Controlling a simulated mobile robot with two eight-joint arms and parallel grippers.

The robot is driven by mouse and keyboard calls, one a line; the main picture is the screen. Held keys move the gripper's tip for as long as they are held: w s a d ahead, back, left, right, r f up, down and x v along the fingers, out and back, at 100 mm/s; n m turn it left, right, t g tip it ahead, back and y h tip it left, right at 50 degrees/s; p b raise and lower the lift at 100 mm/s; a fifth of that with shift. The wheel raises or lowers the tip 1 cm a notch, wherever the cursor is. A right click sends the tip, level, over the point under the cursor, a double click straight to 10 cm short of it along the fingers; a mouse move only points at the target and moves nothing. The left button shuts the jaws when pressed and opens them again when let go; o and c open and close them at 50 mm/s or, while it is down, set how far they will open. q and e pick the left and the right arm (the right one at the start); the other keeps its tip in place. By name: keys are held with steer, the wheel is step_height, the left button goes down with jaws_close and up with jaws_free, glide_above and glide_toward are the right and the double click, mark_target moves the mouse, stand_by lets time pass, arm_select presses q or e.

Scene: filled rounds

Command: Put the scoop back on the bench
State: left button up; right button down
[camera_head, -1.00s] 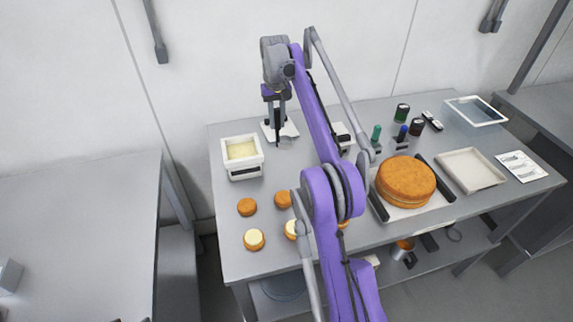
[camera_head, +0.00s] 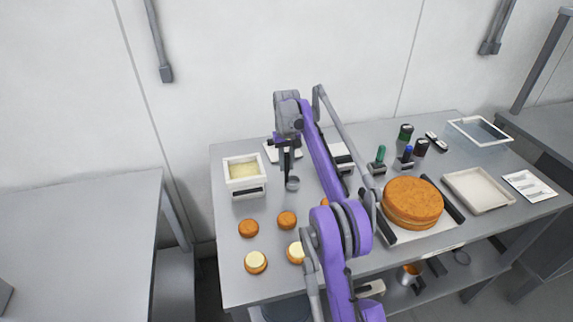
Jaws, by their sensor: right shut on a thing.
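The scoop (camera_head: 292,183) has a small round grey bowl that hangs below my right gripper (camera_head: 287,150). My right gripper is shut on the scoop's handle, which the jaws mostly hide. The grey bench (camera_head: 235,285) stands against the wall. The scoop's bowl is low over a clear patch of the bench, to the right of the white tub. I cannot tell whether the bowl touches the bench top. My left gripper is not in view.
A white tub of pale filling (camera_head: 245,190) stands at the left. Several small cake rounds (camera_head: 287,220) lie in front, some with pale tops. A large cake (camera_head: 412,200) sits right of my arm. A white tray (camera_head: 477,205) and bottles (camera_head: 405,133) stand farther right.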

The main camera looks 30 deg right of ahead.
steer(key=shift+f, duration=0.15)
steer(key=c, duration=0.7)
jaws_free()
